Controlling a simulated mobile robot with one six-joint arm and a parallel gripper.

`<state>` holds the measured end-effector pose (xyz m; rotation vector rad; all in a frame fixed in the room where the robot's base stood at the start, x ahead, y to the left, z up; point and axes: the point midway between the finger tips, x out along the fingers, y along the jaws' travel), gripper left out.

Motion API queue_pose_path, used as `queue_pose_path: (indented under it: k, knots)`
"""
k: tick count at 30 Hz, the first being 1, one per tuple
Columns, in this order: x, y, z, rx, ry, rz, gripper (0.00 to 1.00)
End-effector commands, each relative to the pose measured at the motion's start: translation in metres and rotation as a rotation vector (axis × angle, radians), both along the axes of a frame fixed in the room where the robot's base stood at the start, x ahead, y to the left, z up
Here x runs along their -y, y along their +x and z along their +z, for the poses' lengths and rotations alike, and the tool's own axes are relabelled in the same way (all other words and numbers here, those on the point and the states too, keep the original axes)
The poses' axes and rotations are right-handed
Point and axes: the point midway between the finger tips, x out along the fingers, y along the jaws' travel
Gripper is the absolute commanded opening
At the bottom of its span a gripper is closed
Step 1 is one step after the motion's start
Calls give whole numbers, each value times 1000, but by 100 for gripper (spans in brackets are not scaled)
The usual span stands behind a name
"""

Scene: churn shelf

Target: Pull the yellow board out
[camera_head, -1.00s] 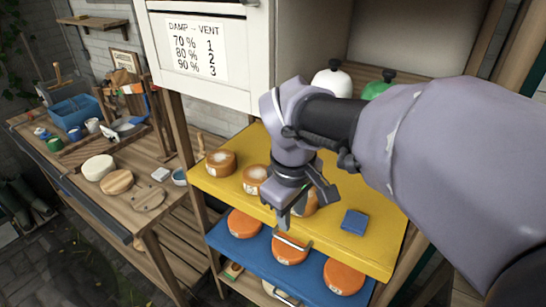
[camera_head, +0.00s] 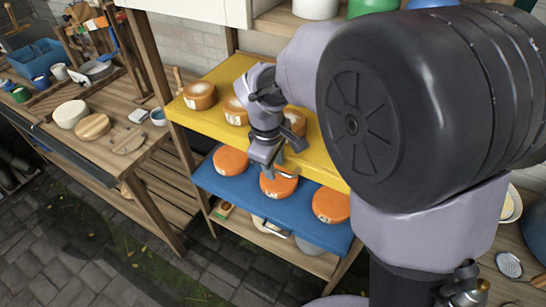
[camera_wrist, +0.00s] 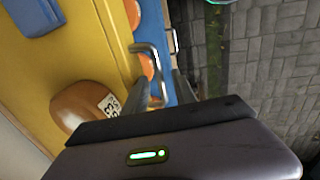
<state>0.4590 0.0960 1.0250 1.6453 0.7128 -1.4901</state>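The yellow board (camera_head: 202,112) lies on the shelf above a blue board and carries brown cheeses (camera_head: 200,96). My arm hides its right part in the head view. It fills the left of the wrist view (camera_wrist: 90,60), with one labelled cheese (camera_wrist: 85,105) near my gripper. A bent metal handle (camera_wrist: 153,62) sits at the board's front edge. My gripper (camera_head: 268,162) is at that front edge, pointing down. In the wrist view the fingers of my gripper (camera_wrist: 160,88) look apart, with the handle bar between them. Contact with the bar is not clear.
The blue board (camera_head: 245,195) below holds orange cheeses (camera_head: 230,160). A wooden workbench (camera_head: 150,150) with cheeses and tools stands left. A blue block (camera_wrist: 35,15) lies on the yellow board. Paved floor (camera_head: 100,240) in front is free.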

Motion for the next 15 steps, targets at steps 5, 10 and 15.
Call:
queue_pose_path:
  k: [5,10,15]
  knots:
    - [0,0,1,0,0,0,33]
    - [0,0,1,0,0,-1,5]
    - [0,0,1,1,1,-1,0]
